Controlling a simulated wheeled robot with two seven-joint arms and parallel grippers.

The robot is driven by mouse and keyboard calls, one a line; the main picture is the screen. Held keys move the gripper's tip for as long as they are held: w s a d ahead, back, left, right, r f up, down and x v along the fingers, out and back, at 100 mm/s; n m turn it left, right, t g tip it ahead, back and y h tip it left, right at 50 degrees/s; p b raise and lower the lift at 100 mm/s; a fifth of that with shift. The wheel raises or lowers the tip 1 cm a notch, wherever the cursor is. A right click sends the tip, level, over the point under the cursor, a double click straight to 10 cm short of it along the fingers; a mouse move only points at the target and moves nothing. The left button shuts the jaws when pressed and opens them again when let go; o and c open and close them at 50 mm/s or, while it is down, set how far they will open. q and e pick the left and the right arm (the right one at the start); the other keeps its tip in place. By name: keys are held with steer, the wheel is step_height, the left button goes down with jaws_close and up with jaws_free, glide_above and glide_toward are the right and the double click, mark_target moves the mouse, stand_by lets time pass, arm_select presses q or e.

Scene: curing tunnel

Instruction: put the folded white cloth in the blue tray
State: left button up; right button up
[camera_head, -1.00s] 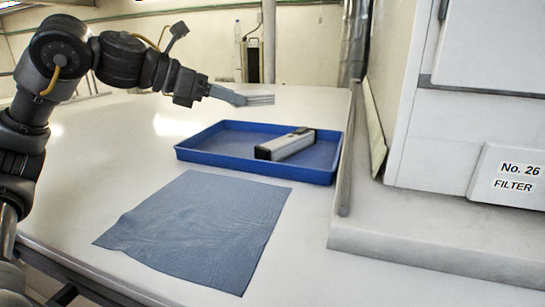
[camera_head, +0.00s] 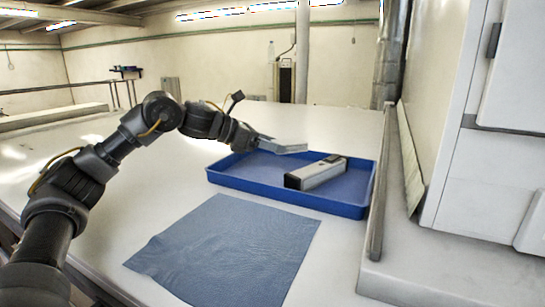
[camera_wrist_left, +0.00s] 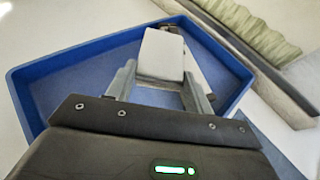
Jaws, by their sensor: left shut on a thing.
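The blue tray (camera_head: 285,197) lies on the white table, right of the middle in the head view. It also fills much of the left wrist view (camera_wrist_left: 22,105). My left gripper (camera_head: 285,146) is over the tray's far side. In the left wrist view, its fingers (camera_wrist_left: 162,88) are shut on the folded white cloth (camera_wrist_left: 161,54), a small pale slab held above the tray floor. In the head view the cloth is hard to tell from the pale fingers. My right gripper is in neither view.
A silver box with a dark end (camera_head: 316,173) lies in the tray's right part. A flat blue-grey sheet (camera_head: 228,250) lies on the table in front of the tray. A raised ledge (camera_head: 376,200) and white cabinet (camera_head: 490,180) stand to the right. The table's left is clear.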

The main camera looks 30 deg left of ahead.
mark_target(271, 173)
arm_select(q)
steer(key=w+f, duration=0.1)
steer(key=f+p, duration=0.1)
steer(key=w+a+f, duration=0.1)
steer(key=f, duration=0.1)
steer(key=shift+w, duration=0.35)
steer(key=f+p, duration=0.3)
steer(key=shift+w+a, duration=0.2)
steer(key=shift+w, duration=0.1)
steer(key=shift+f, duration=0.25)
steer(key=shift+s, duration=0.1)
steer(key=shift+f, duration=0.1)
steer(key=o, duration=1)
steer(key=shift+c, duration=0.2)
